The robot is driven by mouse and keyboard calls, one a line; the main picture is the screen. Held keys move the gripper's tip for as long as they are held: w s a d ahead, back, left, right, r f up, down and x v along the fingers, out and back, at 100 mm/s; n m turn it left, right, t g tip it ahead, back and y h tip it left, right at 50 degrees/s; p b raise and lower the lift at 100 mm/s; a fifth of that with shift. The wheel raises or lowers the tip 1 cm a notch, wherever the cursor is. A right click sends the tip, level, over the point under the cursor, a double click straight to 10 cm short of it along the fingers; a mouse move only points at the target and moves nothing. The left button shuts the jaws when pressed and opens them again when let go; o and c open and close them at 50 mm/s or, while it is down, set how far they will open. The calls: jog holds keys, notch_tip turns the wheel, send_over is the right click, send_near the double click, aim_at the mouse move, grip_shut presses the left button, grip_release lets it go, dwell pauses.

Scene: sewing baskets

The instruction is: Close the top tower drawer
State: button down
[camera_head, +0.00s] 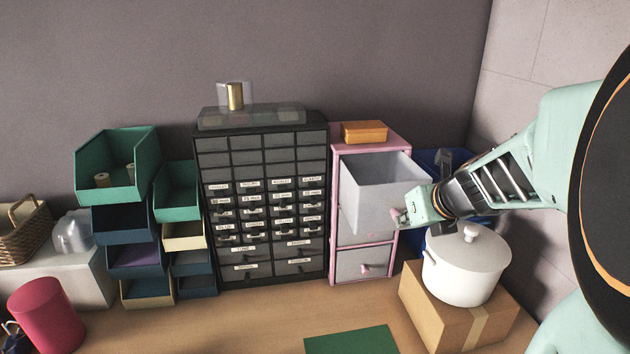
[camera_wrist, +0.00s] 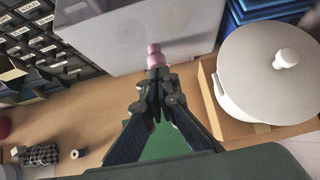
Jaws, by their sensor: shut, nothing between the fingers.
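A pink drawer tower (camera_head: 335,215) stands right of the black cabinet. Its top drawer (camera_head: 383,205), a pale grey translucent box, is pulled well out and looks empty inside. My gripper (camera_head: 402,218) is at the front of this drawer, by its pink knob. In the wrist view the shut fingertips (camera_wrist: 158,80) are right at the pink knob (camera_wrist: 155,55) on the drawer front (camera_wrist: 110,35); whether they touch it I cannot tell. The lower drawer (camera_head: 362,264) is in its slot and shut.
A white lidded pot (camera_head: 465,267) stands on a cardboard box (camera_head: 440,318), right of the tower and under my arm. An orange box (camera_head: 364,132) lies on the tower. The black many-drawer cabinet (camera_head: 262,265) is to the left. A green mat (camera_head: 350,341) lies in front.

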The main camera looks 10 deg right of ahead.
jog(key=w+p, duration=0.2)
jog(key=w, duration=0.3)
jog(key=w+p, duration=0.2)
jog(key=w, duration=0.3)
jog(key=w+p, duration=0.3)
jog(key=w, duration=0.2)
jog(key=shift+a+r, duration=0.1)
jog(key=shift+a, duration=0.15)
jog(key=shift+r, duration=0.15)
